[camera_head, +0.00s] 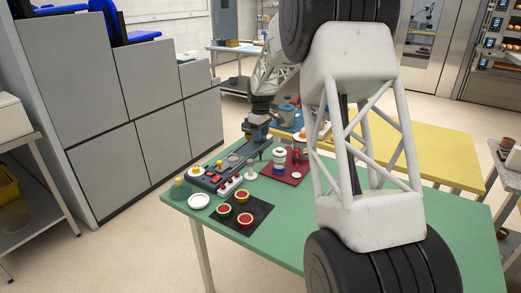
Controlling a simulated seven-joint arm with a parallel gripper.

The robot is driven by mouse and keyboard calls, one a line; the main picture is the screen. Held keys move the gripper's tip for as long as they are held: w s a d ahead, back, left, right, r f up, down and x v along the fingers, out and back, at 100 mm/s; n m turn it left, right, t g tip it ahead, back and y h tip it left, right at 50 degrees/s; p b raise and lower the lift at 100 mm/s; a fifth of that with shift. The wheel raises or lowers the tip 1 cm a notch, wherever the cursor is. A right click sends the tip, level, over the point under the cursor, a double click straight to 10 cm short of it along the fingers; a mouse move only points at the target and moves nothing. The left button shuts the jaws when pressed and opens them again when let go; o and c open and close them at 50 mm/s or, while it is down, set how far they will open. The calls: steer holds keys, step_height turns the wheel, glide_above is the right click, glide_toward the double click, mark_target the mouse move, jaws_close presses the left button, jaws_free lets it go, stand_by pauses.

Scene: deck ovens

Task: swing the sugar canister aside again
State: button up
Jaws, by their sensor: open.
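A small white canister with a dark band (279,154) stands upright on a dark red mat (291,175) near the middle of the green table. It looks like the sugar canister, but no label can be read. My gripper (254,138) is just up and left of it, over the back of the table near the grey-blue panel. The gripper is open and appears apart from the canister. The fingertips are small and hard to make out.
The grey-blue panel (213,178) carries knobs and switches. A white dish (199,201) and a black mat (254,219) with several red-topped round pieces lie in front. A grey-blue pot (287,112) stands behind. My arm hides much of the table's right side.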

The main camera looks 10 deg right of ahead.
mark_target(260, 150)
steer(key=shift+f, duration=3.65)
jaws_close()
